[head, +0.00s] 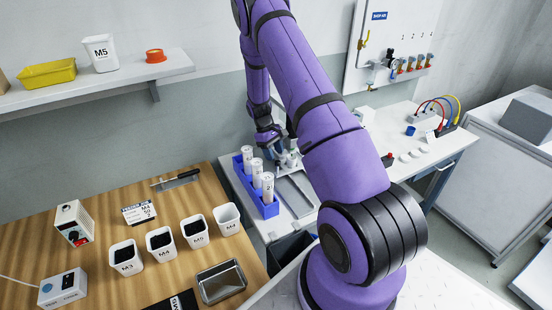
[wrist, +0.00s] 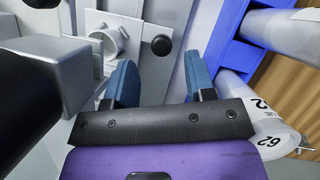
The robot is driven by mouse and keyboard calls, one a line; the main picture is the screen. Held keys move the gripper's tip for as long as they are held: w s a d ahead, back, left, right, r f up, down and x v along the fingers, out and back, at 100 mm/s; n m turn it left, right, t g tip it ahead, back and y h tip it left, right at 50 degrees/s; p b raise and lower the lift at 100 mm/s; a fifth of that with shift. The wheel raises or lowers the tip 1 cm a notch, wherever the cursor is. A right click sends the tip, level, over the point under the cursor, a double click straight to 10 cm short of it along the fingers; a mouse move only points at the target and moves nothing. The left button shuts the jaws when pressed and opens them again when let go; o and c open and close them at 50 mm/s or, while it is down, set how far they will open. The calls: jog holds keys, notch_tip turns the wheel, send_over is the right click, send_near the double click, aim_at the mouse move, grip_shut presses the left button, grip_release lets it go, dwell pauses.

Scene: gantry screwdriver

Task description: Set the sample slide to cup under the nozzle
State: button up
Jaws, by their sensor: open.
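My gripper (wrist: 160,78) is open, its two blue-padded fingers apart with nothing between them. Just ahead of the fingertips in the wrist view is a black round knob (wrist: 161,44) on a pale plate. A small light ring or cup (wrist: 108,42) stands left of the knob, on what looks like the sample slide (wrist: 129,22). I cannot tell which position the slide is in. The nozzle is not clearly identifiable. In the head view my gripper (head: 276,148) is low over the bench, behind the blue rack, and the arm hides part of the fixture.
A blue rack (head: 243,183) with white labelled cylinders (head: 267,187) stands close beside my gripper; it also shows at right in the wrist view (wrist: 226,48). A grey metal block (wrist: 55,62) is close on the left. A wooden table (head: 95,225) with several cups is at left.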

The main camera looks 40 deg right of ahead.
jog(key=v, duration=0.7)
jog(key=shift+r, duration=0.25)
jog(key=shift+w, duration=0.15)
jog(key=s+a+r+t, duration=0.25)
jog(key=a+r, duration=0.25)
jog(key=r, duration=0.4)
jog(key=s+a+r+m+t, duration=0.1)
jog(key=s+a+r, duration=0.25)
jog(key=r, duration=0.55)
jog(key=s+a+r+t, duration=0.1)
jog(key=s+a+r, duration=0.1)
jog(key=a+r, duration=0.6)
jog(key=s+a+r+t, duration=0.1)
jog(key=s+a+r, duration=0.2)
jog(key=s, duration=0.5)
jog(key=s+a+r+t, duration=0.2)
jog(key=s+a+r, duration=0.1)
jog(key=s, duration=0.5)
jog(key=s+a+r+t, duration=0.2)
jog(key=s+a+r, duration=0.1)
jog(key=s, duration=0.6)
jog(key=shift+a+r+m+y, duration=0.25)
jog(key=shift+r+m+y, duration=0.05)
jog(key=shift+r, duration=0.55)
jog(key=shift+w+d, duration=0.1)
